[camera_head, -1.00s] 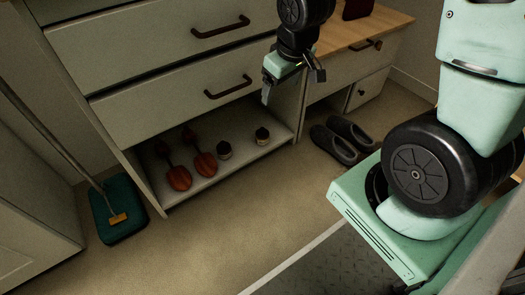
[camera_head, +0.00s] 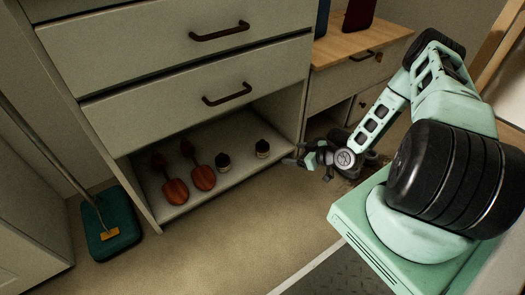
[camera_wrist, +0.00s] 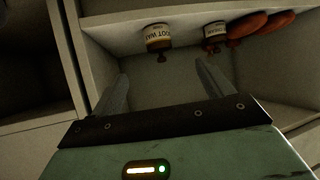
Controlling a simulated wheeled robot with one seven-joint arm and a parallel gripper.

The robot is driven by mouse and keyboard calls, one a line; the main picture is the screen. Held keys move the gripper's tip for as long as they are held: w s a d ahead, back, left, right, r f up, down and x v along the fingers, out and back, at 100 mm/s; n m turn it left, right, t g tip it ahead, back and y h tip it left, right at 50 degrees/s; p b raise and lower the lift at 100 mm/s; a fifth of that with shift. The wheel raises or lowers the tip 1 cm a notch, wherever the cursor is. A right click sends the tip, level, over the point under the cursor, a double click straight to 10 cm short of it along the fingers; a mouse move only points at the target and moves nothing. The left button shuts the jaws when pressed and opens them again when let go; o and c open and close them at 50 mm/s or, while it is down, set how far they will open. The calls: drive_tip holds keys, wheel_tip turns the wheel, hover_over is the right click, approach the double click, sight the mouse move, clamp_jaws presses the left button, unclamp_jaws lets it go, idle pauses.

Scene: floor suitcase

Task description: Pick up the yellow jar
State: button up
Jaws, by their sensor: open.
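Two small dark-lidded jars stand on the low open shelf of the cabinet: a right jar (camera_head: 262,149) and a left jar (camera_head: 223,162). In the wrist view the nearer jar (camera_wrist: 157,38) has a pale, yellowish label with lettering ending in "WAX"; the other jar (camera_wrist: 214,33) has a pale label. I cannot tell the jar colours apart clearly. My gripper (camera_head: 291,161) is low, at the shelf's right end, pointing left toward the right jar. In the wrist view my gripper (camera_wrist: 163,78) is open and empty, with the nearer jar beyond its fingertips, not between them.
Two red-brown brushes (camera_head: 203,177) lie left of the jars. The shelf has a drawer (camera_head: 215,100) above and a side wall at right, close to my gripper. A teal dustpan-like object (camera_head: 112,232) lies at far left. Floor in front is clear.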

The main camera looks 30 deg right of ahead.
drive_tip(key=f+m+t, duration=0.1)
drive_tip(key=t, duration=0.1)
drive_tip(key=b, duration=0.6)
approach(265, 147)
drive_tip(key=shift+t+h, duration=0.3)
drive_tip(key=shift+h, duration=0.1)
drive_tip(key=x, duration=0.2)
drive_tip(key=f+x, duration=0.1)
drive_tip(key=x, duration=0.2)
drive_tip(key=shift+w+b, duration=0.4)
drive_tip(key=shift+w, duration=0.15)
drive_tip(key=b+x, duration=0.4)
drive_tip(key=shift+a+f, duration=0.2)
drive_tip(key=shift+a, duration=0.2)
drive_tip(key=shift+w+a, duration=0.1)
drive_tip(key=shift+w, duration=0.4)
drive_tip(key=shift+r, duration=0.15)
drive_tip(key=c, duration=1.4)
